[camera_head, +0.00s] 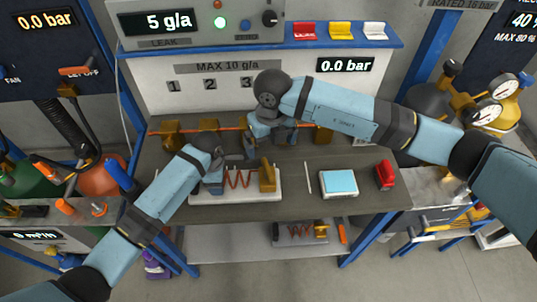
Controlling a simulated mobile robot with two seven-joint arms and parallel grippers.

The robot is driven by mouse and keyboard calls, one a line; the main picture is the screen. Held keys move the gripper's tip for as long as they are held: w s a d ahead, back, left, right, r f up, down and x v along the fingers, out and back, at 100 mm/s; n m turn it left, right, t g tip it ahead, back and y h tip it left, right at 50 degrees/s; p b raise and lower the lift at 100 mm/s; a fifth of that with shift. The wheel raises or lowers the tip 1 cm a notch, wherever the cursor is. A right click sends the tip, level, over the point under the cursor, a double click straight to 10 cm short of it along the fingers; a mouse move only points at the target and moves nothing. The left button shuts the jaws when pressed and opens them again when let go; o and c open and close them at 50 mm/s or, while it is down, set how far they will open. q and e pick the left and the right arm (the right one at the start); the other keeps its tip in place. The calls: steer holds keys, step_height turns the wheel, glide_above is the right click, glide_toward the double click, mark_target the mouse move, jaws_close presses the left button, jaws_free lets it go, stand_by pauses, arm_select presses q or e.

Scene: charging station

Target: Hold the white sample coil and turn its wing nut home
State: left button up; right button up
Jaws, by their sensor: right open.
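The white sample coil is a white base (238,198) with a red coil (238,180) and an upright brass block (268,178) at its right end. It sits near the table's front edge. My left gripper (214,184) is down at the coil's left end and hides that end; whether its fingers are closed on it is unclear. My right gripper (256,143) is open, pointing down behind the coil, near the rear orange rod (225,129). I cannot make out the wing nut; it is hidden or too small.
Brass blocks (170,133) carry the rod along the table's back. A notepad with a blue sheet (340,182), a white stick (307,177) and a red object (385,175) lie to the right. Another coil (300,231) sits on the lower shelf. Gas cylinders stand at both sides.

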mark_target(268, 167)
steer(key=w+d+n+y, duration=0.2)
steer(key=d+n+y, duration=0.2)
steer(key=n, duration=1.2)
steer(key=shift+n+g, duration=0.3)
steer(key=shift+g, duration=0.1)
steer(key=x, duration=1.2)
steer(key=shift+w+d+f, duration=0.1)
steer(key=shift+w+f, duration=0.1)
steer(key=shift+f, duration=0.1)
steer(key=shift+c, duration=0.5)
